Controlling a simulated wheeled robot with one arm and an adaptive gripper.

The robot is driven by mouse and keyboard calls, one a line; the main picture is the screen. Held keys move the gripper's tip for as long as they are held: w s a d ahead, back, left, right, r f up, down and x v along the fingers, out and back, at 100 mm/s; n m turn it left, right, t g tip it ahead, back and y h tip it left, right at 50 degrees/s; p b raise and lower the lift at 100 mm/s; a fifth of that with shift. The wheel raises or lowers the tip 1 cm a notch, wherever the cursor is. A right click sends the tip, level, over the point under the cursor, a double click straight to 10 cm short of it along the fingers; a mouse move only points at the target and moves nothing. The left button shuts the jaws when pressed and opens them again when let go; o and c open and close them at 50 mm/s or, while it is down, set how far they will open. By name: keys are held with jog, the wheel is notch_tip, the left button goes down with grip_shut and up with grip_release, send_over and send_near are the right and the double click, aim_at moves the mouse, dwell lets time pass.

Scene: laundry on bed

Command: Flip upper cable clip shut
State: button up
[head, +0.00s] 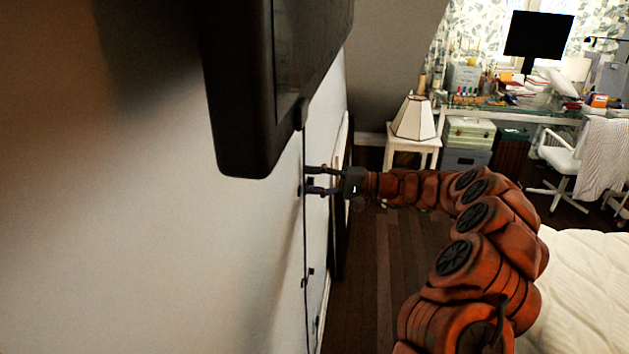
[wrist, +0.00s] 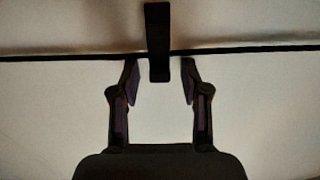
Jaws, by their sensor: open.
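The upper cable clip shows in the wrist view as a dark upright strip (wrist: 158,25) crossing the black cable (wrist: 60,56). Its lower end hangs below the cable. I cannot tell from this angle whether the clip is open or shut. My gripper (wrist: 160,82) is open, with one finger on each side of the clip's lower end and a gap on both sides. In the head view my gripper (head: 314,180) is at the wall beside the cable (head: 305,235), below the black screen. There the fingers mostly hide the upper clip.
The black screen (head: 240,140) juts from the wall just above my gripper. Lower clips (head: 309,271) sit along the cable. A dark-edged frame (head: 341,230) stands by the wall past the gripper. A lamp (head: 414,118) on a side table and a bed (head: 585,285) are to the right.

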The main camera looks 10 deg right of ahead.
jog(key=v, duration=1.2)
